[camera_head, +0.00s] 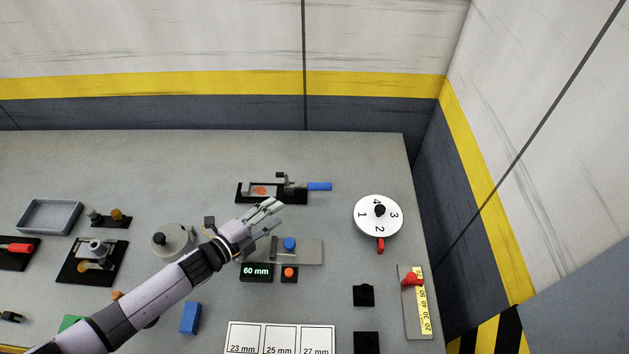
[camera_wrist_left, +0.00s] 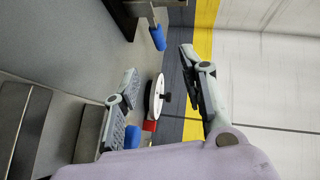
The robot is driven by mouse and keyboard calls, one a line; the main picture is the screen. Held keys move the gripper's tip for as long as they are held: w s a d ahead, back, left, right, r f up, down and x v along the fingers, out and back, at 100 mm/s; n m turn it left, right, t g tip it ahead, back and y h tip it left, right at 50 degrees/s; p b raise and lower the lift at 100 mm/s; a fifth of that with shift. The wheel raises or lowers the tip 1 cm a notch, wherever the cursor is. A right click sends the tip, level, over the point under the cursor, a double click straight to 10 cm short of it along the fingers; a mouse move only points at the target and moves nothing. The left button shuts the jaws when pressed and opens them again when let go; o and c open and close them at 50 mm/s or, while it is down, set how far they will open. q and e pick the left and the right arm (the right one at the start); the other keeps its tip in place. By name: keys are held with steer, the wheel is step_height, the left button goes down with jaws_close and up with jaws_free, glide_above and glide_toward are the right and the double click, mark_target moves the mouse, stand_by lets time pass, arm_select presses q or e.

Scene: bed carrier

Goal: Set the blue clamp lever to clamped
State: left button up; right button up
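The blue clamp lever (camera_head: 319,186) sticks out to the right from a black clamp fixture (camera_head: 243,196) at the back of the table. An orange-red piece (camera_head: 260,190) sits in the fixture. My left gripper (camera_head: 277,212) is in front of the fixture, to the left of the lever and apart from it, with its fingers pointing right. In the left wrist view the lever (camera_wrist_left: 157,37) shows near the top, beyond the spread, empty fingers of my left gripper (camera_wrist_left: 159,62). My right gripper is not in view.
A grey plate with a blue knob (camera_head: 290,244) lies just below my left gripper. A white numbered dial (camera_head: 366,224) with a red pointer stands to the right. A 60 mm display (camera_head: 257,272) sits in front. The table is clear between lever and dial.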

mark_target(315, 189)
arm_select(q)
steer(key=shift+s+d+f, duration=0.15)
steer(key=shift+d, duration=0.2)
steer(key=b+x, duration=1)
steer(key=x, duration=0.7)
steer(key=shift+d+f, duration=0.1)
steer(key=shift+f, duration=0.1)
steer(key=shift+r, duration=0.1)
jaws_close()
